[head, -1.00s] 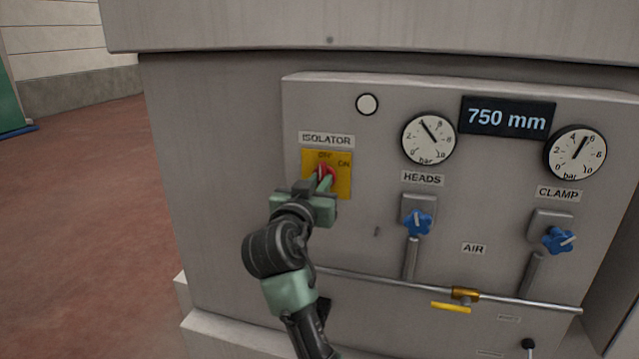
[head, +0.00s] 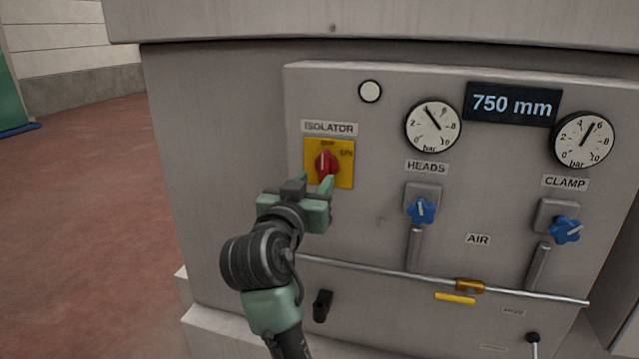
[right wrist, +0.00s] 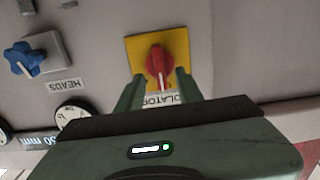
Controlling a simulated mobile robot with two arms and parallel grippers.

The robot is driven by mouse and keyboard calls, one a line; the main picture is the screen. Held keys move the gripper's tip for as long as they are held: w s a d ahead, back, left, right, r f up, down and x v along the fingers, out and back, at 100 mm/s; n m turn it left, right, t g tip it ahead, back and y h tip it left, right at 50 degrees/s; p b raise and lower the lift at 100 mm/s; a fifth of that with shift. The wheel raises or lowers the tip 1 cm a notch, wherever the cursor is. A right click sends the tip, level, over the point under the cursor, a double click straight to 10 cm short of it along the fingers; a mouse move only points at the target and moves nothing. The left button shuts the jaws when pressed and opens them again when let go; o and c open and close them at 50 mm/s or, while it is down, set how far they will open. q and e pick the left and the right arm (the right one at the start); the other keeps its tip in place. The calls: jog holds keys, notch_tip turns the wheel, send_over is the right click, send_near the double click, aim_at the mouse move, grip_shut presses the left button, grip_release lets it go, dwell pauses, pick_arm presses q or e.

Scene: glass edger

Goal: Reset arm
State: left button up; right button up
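The red isolator knob (head: 326,164) sits on a yellow plate (head: 344,177) under the ISOLATOR label. Its handle stands about upright, toward the OFF mark. My right gripper (head: 314,182) is just below and in front of the plate in the head view, its fingers spread and empty. In the right wrist view the two fingers (right wrist: 158,92) stand apart, with the red knob (right wrist: 159,68) beyond and between their tips. The fingers look clear of the knob. My left gripper is not in view.
To the right are the blue HEADS knob (head: 421,210), the blue CLAMP knob (head: 565,230), two gauges, a 750 mm display (head: 512,104) and a pipe with a yellow-handled valve (head: 455,298). Open floor (head: 80,220) lies to the left.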

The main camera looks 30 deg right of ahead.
jog(key=shift+v, duration=1.15)
